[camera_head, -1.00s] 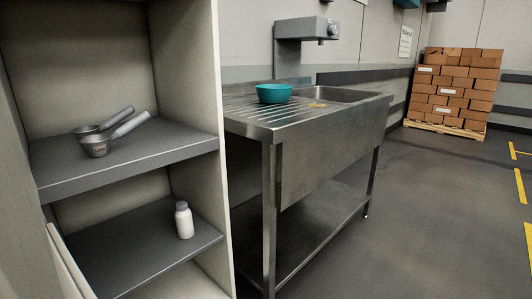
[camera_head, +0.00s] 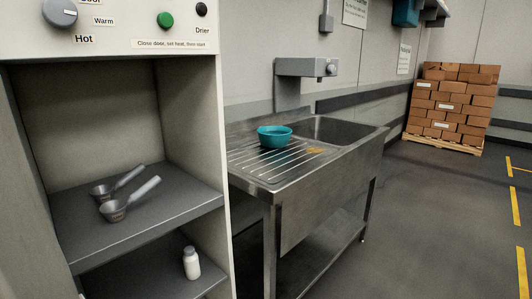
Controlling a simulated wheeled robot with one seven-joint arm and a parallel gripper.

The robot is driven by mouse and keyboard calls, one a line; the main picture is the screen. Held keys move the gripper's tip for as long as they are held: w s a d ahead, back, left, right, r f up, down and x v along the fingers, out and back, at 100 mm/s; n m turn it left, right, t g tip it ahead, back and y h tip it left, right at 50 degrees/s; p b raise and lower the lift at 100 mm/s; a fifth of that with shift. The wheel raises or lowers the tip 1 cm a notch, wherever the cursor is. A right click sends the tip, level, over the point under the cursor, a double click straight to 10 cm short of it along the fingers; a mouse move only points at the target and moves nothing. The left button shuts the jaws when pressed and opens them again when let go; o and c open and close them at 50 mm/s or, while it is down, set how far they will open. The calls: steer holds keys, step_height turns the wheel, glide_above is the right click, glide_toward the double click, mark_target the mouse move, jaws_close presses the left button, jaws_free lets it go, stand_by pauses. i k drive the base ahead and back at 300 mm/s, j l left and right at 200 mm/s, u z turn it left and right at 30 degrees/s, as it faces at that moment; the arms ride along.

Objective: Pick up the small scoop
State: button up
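Two metal scoops with grey handles lie side by side on the upper shelf (camera_head: 165,222) of the open cabinet at the left. The rear scoop (camera_head: 103,191) sits farther back, and its bowl looks a little smaller in the picture. The front scoop (camera_head: 114,211) has a mark on its bowl that is too small to read here. Both handles point up and to the right. I cannot tell for certain which scoop is the small one. My gripper is not in view.
The cabinet's right side wall (camera_head: 200,130) bounds the shelf. A white bottle (camera_head: 191,263) stands on the lower shelf. A steel sink table (camera_head: 290,210) with a teal bowl (camera_head: 274,136) stands to the right. Stacked boxes (camera_head: 455,100) are at the back. The floor at right is clear.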

mark_target(102, 194)
steer(key=u, duration=1.15)
steer(key=i+l+u, duration=0.2)
steer(key=l, duration=0.7)
steer(key=l+u, duration=0.2)
steer(key=l, duration=0.7)
